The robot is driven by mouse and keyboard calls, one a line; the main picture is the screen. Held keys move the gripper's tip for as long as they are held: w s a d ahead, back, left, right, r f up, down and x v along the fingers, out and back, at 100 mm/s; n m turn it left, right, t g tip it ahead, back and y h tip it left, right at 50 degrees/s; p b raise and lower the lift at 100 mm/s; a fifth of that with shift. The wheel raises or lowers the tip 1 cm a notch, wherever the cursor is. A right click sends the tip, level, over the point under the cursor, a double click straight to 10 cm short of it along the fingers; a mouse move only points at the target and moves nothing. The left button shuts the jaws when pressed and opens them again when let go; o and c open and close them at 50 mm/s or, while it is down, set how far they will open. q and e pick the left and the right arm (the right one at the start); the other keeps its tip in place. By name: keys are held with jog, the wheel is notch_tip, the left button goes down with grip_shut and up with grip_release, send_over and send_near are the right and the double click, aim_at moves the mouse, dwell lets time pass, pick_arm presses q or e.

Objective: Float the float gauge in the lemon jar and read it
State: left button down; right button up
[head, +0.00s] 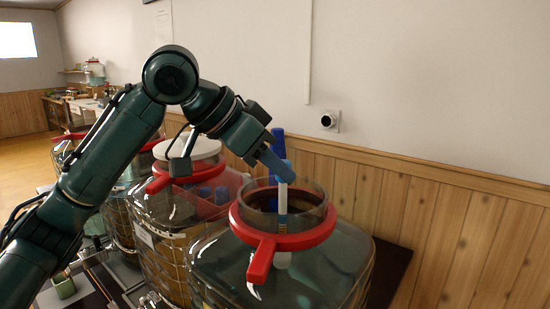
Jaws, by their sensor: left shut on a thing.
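The float gauge (283,204) is a slim upright stem, pale and blue with a yellowish band, and has a white bulb (283,260) at its lower end. My left gripper (282,168) is shut on its upper part, above the open mouth of the nearest large clear jar (335,270). The stem passes down through the mouth inside the jar's red collar (307,239), and the bulb shows through the glass below. I cannot tell whether the bulb touches liquid, and no scale marks are readable. I see no label that names this jar as lemon. My right gripper is not in view.
More large jars with red collars stand in a row to the left, one (165,225) with a white lid (188,149). A small greenish cup (64,286) stands at lower left. A wood-panelled wall (430,215) runs close behind the jars, with a round fitting (328,120) above.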

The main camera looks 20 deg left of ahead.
pick_arm(q)
jog(key=shift+f, duration=0.3)
jog(key=c, duration=1.2)
grip_release()
jog(key=v, duration=1.3)
jog(key=shift+s+p, duration=0.1)
jog(key=shift+p, duration=0.25)
jog(key=shift+a, duration=0.1)
